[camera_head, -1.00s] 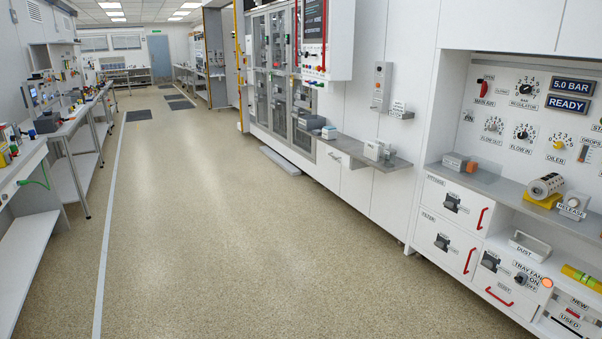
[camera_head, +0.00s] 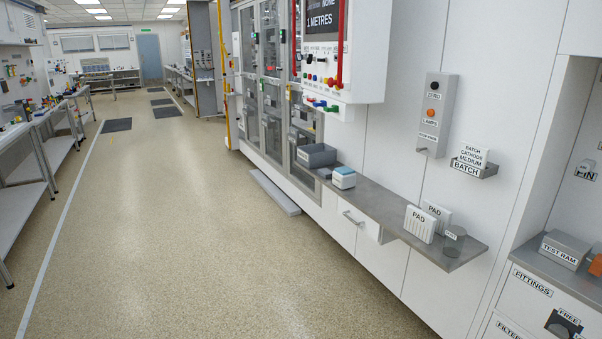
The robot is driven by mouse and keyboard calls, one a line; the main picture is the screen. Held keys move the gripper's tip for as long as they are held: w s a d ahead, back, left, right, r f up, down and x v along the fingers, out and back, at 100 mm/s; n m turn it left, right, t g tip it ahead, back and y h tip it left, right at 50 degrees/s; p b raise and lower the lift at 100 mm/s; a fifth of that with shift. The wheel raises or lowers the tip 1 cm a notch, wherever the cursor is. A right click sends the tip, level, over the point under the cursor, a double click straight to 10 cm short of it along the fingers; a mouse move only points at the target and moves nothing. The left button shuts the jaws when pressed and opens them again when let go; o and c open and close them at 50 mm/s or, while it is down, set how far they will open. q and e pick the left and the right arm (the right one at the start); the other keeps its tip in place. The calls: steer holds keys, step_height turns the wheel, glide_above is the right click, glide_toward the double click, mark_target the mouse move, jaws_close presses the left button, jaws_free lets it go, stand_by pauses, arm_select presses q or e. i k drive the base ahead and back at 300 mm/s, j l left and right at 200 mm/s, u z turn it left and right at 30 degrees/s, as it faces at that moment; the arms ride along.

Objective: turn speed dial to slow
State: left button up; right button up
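A white control panel box (camera_head: 330,52) hangs on the right-hand wall at the upper middle. It has a dark display (camera_head: 323,17) reading "1 METRES" and a row of small controls (camera_head: 320,57) below it. Red, green and blue parts (camera_head: 323,105) stick out along its lower edge. The controls are too small for me to tell which one is the speed dial or where it points. Neither of my grippers is in view.
A grey shelf (camera_head: 395,228) juts out below the panel, holding white pads (camera_head: 421,224) and a blue-white block (camera_head: 344,177). Glazed cabinets (camera_head: 270,80) stand left of it, with a low step (camera_head: 273,191) on the floor. The aisle floor (camera_head: 180,240) is clear.

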mark_target(310, 58)
steer(key=i+j, duration=0.1)
steer(key=i, duration=1.4)
steer(key=l+z, duration=0.05)
steer(key=l, duration=0.05)
